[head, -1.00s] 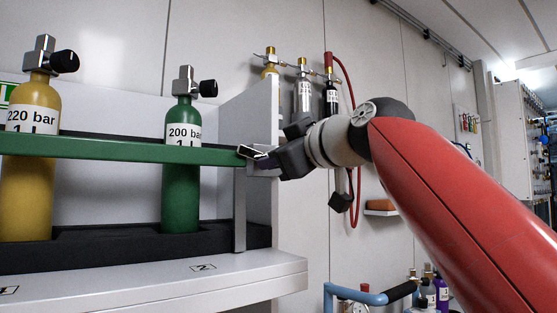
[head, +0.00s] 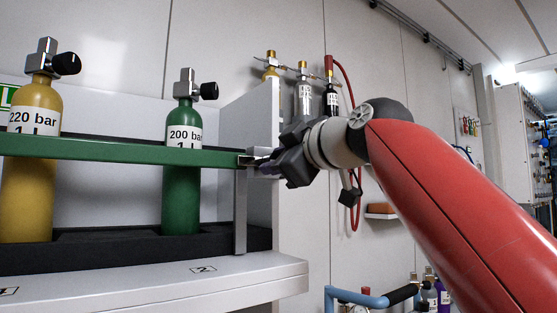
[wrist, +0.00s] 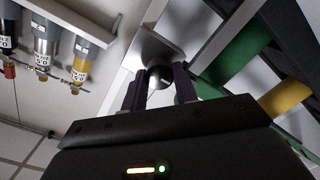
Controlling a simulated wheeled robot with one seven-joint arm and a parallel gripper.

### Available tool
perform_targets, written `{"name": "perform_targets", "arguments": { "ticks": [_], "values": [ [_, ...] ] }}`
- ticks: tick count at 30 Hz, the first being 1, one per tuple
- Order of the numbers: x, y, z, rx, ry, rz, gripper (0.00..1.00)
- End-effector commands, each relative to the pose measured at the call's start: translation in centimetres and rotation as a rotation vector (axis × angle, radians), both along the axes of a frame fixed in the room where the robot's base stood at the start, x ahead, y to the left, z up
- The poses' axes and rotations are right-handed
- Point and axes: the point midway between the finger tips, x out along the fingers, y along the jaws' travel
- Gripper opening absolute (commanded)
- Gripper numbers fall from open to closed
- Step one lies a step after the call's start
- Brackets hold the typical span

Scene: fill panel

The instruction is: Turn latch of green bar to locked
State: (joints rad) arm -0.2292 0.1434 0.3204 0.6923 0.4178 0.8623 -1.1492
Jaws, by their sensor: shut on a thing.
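The green bar (head: 110,151) runs level across the front of the bottle rack. Its right end meets the grey upright post (head: 240,212). My gripper (head: 260,163) is at that right end, shut on the latch. In the wrist view the latch (wrist: 160,76) is a dark rounded piece between my two purple-dark fingers, with a metal part behind it. The fingers hide much of the latch, so I cannot read its exact turn position.
A yellow bottle (head: 30,190) and a green bottle (head: 182,190) stand behind the bar. Small cylinders (head: 304,95) hang on the back wall. A red hose (head: 350,85) and a blue handle (head: 355,298) are to the right of the rack.

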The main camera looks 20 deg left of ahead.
Motion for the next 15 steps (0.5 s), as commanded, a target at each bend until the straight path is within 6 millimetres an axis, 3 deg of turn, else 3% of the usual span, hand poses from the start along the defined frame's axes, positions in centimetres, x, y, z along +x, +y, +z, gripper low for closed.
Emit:
{"name": "perform_targets", "arguments": {
  "ticks": [2, 3, 7, 15],
  "values": [
    [0.0, -0.02, 0.03, 0.0, -0.001, -0.001, 0.06],
    [0.0, -0.02, 0.03, 0.0, -0.001, -0.001, 0.34],
    [-0.01, -0.02, 0.04, 0.0, -0.001, -0.001, 0.5],
    [-0.08, -0.09, 0.02, 0.001, 0.0, -0.001, 0.5]
  ]
}}
